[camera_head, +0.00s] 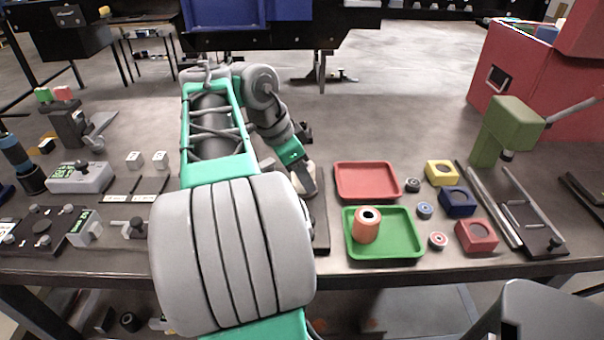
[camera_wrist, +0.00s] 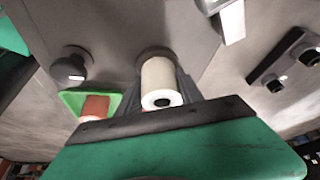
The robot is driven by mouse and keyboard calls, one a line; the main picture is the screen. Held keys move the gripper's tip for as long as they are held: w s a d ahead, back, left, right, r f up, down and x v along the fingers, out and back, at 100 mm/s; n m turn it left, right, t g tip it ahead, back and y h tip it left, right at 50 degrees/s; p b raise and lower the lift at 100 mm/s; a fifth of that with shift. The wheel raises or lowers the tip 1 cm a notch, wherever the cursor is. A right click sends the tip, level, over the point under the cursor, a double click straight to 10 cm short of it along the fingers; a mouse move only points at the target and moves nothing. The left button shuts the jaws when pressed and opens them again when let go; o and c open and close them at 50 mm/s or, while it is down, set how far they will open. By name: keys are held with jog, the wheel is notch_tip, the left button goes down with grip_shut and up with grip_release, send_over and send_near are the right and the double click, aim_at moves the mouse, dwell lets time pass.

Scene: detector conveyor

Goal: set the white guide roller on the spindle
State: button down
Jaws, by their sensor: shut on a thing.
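The white guide roller (camera_wrist: 161,78) is between the fingers of my gripper (camera_wrist: 158,88) in the wrist view, with the dark bore at its near end facing the camera. My gripper is shut on it. I cannot make out the spindle for certain; my arm covers much of that area. Whether the roller touches anything below it cannot be told.
A green tray (camera_head: 383,254) holds an orange roller (camera_head: 366,226). A red tray (camera_head: 367,181) lies behind it, empty. Bearings and yellow, blue (camera_head: 457,202) and red blocks stand to the right. A green post fixture (camera_head: 503,128) stands further right. Fixtures crowd the table's left side.

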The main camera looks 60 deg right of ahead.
jog(key=shift+c, duration=0.7)
grip_release()
jog(key=shift+r, duration=0.1)
notch_tip(320, 180, up, 9)
jog(key=p, duration=0.9)
